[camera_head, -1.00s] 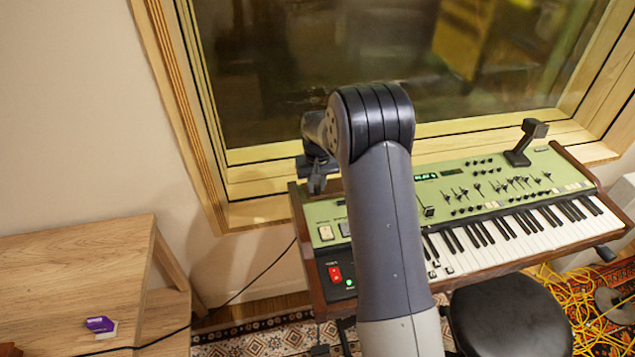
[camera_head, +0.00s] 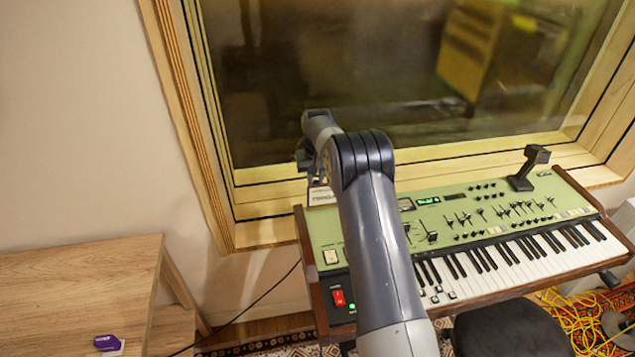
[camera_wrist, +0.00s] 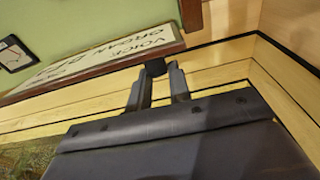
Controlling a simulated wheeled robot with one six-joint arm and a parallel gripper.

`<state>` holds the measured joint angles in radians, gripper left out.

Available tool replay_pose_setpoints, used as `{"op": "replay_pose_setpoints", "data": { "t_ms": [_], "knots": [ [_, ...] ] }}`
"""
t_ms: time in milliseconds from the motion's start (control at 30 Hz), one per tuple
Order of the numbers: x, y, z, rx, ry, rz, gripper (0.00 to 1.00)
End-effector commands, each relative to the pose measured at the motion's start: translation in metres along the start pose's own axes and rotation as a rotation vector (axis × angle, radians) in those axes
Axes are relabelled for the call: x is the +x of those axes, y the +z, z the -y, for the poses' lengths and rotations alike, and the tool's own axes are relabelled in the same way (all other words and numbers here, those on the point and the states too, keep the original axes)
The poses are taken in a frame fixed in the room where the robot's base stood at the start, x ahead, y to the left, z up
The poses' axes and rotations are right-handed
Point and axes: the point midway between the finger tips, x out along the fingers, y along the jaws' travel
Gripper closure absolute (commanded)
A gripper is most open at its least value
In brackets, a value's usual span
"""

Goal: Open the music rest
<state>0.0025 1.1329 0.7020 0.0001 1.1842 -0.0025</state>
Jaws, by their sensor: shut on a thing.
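The green keyboard instrument (camera_head: 470,215) stands below the window with wooden ends and a row of keys. A black upright bracket (camera_head: 528,168) with an angled head stands at its rear right; I take it as part of the music rest. My gripper (camera_head: 314,170) is over the instrument's rear left corner, mostly hidden by my arm. In the wrist view, my gripper (camera_wrist: 157,80) is shut on a small black block (camera_wrist: 155,67), perhaps the rest's left part. The block is close to the white lettered panel (camera_wrist: 105,62). Its lower part cannot be made out.
The window frame (camera_head: 265,203) runs close behind the instrument. A wooden table (camera_head: 80,290) with a purple object (camera_head: 107,343) is at the left. A black stool (camera_head: 510,330) and yellow cables (camera_head: 570,320) are at the front right.

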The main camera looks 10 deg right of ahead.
Motion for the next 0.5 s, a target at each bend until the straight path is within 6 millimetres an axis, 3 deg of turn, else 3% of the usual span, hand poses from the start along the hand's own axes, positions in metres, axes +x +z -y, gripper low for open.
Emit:
{"op": "replay_pose_setpoints", "data": {
  "t_ms": [500],
  "knots": [
    [0.021,-0.030,0.000,0.000,0.000,0.003,1.00]
  ]
}}
